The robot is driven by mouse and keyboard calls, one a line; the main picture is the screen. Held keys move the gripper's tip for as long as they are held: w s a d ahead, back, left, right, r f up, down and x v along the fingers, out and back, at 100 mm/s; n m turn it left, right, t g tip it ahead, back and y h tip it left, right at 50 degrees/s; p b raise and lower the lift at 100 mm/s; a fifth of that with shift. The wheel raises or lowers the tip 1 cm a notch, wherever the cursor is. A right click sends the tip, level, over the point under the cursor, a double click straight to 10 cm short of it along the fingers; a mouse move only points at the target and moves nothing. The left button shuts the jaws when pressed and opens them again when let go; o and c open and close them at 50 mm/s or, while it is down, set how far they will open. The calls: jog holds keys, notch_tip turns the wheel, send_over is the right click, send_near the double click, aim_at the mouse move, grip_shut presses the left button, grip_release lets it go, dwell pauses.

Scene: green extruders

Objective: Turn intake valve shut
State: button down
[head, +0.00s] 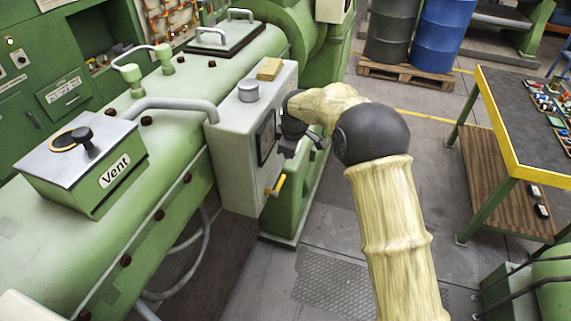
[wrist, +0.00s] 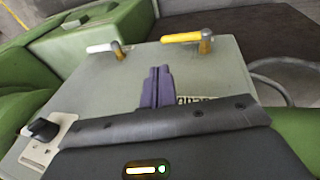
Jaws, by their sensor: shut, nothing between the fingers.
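A grey box (head: 235,140) on the green machine carries a lever valve with a yellow handle (head: 276,185), low on its right face. In the wrist view, the box face shows the yellow handle (wrist: 182,38) and a second lever with a white handle (wrist: 103,47) to its left. I cannot tell which one is the intake valve; a label plate (wrist: 195,99) is mostly hidden behind my fingers. My gripper (wrist: 160,70) is shut and empty, in front of the box face, apart from both handles. In the head view, my wrist largely hides it.
A black knob (wrist: 43,128) sits on a plate at the left in the wrist view. The "Vent" hopper box (head: 95,165) stands on the green machine. A workbench (head: 510,110) with a yellow edge is at the right. Floor (head: 340,265) between is clear.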

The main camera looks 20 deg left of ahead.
jog(key=shift+w+b+v, duration=0.25)
jog(key=shift+v, duration=0.85)
jog(key=shift+w+b+v, duration=0.25)
jog(key=shift+v, duration=0.9)
jog(key=shift+r, duration=0.1)
jog(key=s+d+m+h, duration=0.1)
jog(key=s+d+m, duration=0.25)
jog(key=d, duration=0.65)
jog(key=s+d+m, duration=0.3)
jog(key=d+m, duration=0.2)
jog(key=d, duration=0.6)
jog(key=s+d+f+m+h, duration=0.1)
jog(key=s+d+f+m, duration=0.1)
jog(key=s+d+m, duration=0.7)
jog(key=s+d, duration=0.6)
jog(key=s, duration=0.4)
jog(key=shift+s+m, duration=0.2)
jog(key=shift+m, duration=0.15)
